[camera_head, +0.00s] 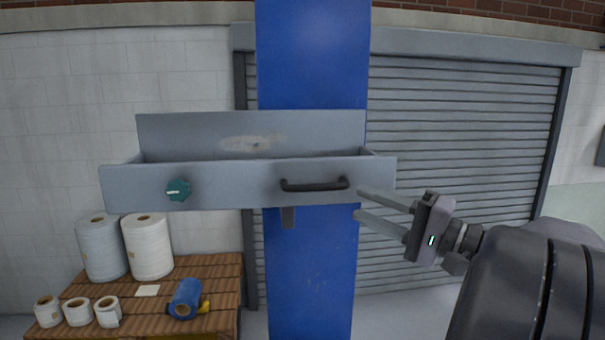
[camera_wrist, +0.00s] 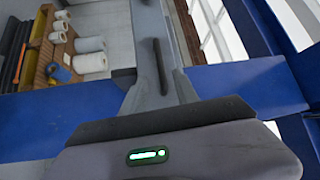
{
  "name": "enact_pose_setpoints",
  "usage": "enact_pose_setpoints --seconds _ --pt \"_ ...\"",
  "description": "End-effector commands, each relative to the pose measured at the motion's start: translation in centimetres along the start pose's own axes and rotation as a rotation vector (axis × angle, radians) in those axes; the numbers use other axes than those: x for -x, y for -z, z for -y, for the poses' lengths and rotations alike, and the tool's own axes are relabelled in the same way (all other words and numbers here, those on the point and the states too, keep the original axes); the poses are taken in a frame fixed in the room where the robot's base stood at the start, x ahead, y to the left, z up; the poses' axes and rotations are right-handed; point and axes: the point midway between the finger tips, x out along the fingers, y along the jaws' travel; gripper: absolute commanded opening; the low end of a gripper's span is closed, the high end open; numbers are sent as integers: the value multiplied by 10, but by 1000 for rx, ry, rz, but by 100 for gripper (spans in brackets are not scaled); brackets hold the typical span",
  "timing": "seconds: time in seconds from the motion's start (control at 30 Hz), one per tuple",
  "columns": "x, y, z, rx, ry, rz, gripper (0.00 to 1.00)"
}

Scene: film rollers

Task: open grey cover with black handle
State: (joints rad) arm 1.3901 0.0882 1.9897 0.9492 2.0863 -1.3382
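The grey cover (camera_head: 235,183) is the long front panel of a grey trough-like box on a blue column. Its black handle (camera_head: 314,185) is a horizontal bar on the panel's right half. In the wrist view the handle (camera_wrist: 160,66) shows ahead of my gripper, on the grey panel (camera_wrist: 145,50). My gripper (camera_head: 358,203) is right of the handle in the head view, its two fingers apart and pointing left. Nothing shows between them, and they look clear of the handle. The distance in depth is hard to tell.
A teal knob (camera_head: 178,190) sits on the panel's left part. A blue column (camera_head: 312,280) stands behind the box. A wooden pallet table (camera_head: 225,275) with several white rolls and a blue roll (camera_head: 186,298) stands lower left. A grey shutter (camera_head: 450,130) is behind.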

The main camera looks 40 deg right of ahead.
Motion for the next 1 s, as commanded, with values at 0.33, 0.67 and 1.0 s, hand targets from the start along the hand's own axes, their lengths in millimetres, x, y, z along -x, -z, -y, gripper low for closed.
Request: enact_pose_setpoints --seconds 0.33,0.67,1.0 --pt "-88 -1 3 -3 -2 3 36" --pt "-108 0 0 -1 -2 0 36" --pt "-108 -1 -1 -1 -2 1 1"
